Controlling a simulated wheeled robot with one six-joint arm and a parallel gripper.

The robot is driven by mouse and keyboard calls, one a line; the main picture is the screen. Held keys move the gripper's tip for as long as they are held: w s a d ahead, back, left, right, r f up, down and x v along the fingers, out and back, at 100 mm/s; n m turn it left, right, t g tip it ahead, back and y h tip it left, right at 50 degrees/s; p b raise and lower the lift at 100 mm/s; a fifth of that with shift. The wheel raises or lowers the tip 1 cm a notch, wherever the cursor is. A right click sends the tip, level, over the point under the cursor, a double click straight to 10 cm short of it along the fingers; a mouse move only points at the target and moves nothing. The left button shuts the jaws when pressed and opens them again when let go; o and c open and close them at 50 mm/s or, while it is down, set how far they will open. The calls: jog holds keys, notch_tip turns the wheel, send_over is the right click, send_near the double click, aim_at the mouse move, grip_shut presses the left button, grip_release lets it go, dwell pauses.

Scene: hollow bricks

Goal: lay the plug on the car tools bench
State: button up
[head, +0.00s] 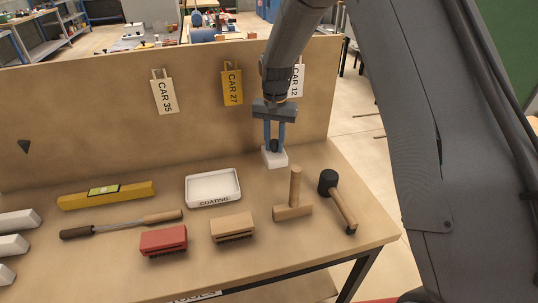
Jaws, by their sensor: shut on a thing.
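My gripper (275,142) points down near the right end of the back panel. It is shut on the plug (274,146), which shows as a small dark piece between the fingertips. A white block (274,158) sits directly below the dark piece; I cannot tell whether they are one piece. The white block is at the bench top or just above it; contact is unclear. The car tools bench (120,270) is a tan worktop with a partly visible "TOOLS" label on its front edge.
A mallet (343,212), a wooden hammer-shaped tool (294,207), a white "COATING" tray (213,203), a tan brush (233,228), a red brush (164,240), a file (90,230) and a yellow level (75,199) lie around. Tags hang on the back panel (110,110).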

aim_at(274, 154)
jog(key=shift+f+p, duration=0.7)
jog(key=shift+f, duration=1.85)
jog(key=o, duration=1)
jog(key=shift+f, duration=0.1)
jog(key=shift+o, duration=0.2)
notch_tip(274, 154, up, 11)
jog(key=b, duration=0.3)
jog(key=shift+b, duration=0.35)
jog(key=shift+s+r, duration=0.1)
jog(key=shift+r, duration=0.55)
jog(key=s+d+f+n, duration=0.1)
jog(key=s+d, duration=0.3)
jog(key=s, duration=0.5)
jog(key=s+d+n, duration=0.1)
jog(key=s+d, duration=0.3)
jog(key=s, duration=0.5)
jog(key=s+d+f+n+t, duration=0.1)
jog(key=s+d, duration=0.4)
jog(key=s, duration=0.5)
jog(key=shift+f+n, duration=0.3)
